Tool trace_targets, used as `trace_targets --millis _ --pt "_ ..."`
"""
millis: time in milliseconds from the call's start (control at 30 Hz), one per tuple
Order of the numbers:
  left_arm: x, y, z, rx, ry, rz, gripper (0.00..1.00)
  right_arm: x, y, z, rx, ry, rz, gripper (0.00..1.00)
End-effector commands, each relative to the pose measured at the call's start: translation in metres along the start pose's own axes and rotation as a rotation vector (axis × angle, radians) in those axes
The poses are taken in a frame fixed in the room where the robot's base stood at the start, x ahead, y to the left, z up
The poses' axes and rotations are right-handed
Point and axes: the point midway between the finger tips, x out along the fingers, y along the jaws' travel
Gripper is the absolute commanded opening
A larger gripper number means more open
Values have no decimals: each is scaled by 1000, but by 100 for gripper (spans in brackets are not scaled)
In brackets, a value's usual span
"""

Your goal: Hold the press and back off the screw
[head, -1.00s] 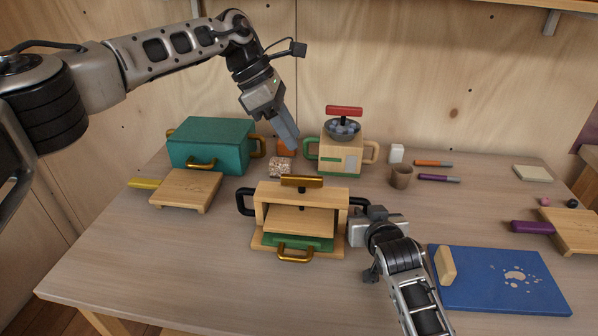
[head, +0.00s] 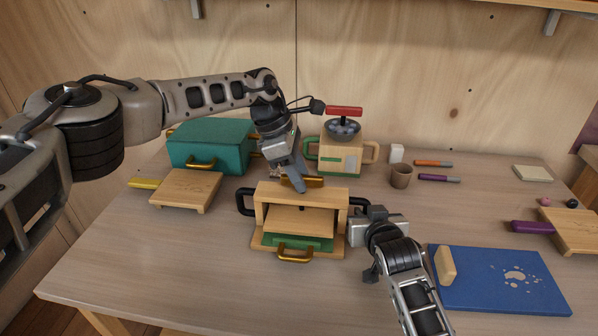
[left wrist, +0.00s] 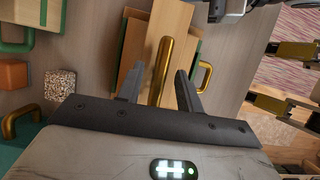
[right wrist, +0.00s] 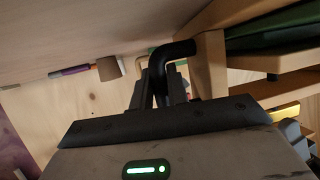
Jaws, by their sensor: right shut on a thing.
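The wooden press (head: 265,212) stands mid-table, with a green lower part and a gold front handle (head: 295,257). On its top is the gold bar of the screw (head: 316,182); the bar also shows in the left wrist view (left wrist: 162,62). My left gripper (head: 299,187) is at the bar, pointing down. Its fingers are open, one on each side of the bar, with a gap visible in the left wrist view. My right gripper (head: 356,220) is shut on the press's black right handle (right wrist: 178,50). A black left handle (head: 243,202) is free.
Behind the press stand a teal box (head: 210,145) and a wooden machine with a red-handled top (head: 340,155). A cutting board (head: 186,189) lies left. A blue board (head: 500,280) lies right, and a brown cup (head: 401,176) stands behind right.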

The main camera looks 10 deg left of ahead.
Motion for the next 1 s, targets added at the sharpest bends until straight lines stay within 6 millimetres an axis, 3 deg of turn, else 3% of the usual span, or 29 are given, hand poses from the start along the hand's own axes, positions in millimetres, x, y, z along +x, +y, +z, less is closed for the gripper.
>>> trace_targets --millis 233,367,400,767,1000 --pt "1 0 0 0 -1 0 36 0 0 1 0 -1 0 0" --pt "1 0 0 0 -1 0 3 0 0 1 0 -2 0 0" --pt "1 0 0 0 -1 0 0 0 0 1 0 -1 0 0" --pt "1 0 0 -33 0 12 0 0 0 1 0 -2 1 0" --pt "0 -1 0 -155 0 64 0 0 0 1 0 -2 1 0"
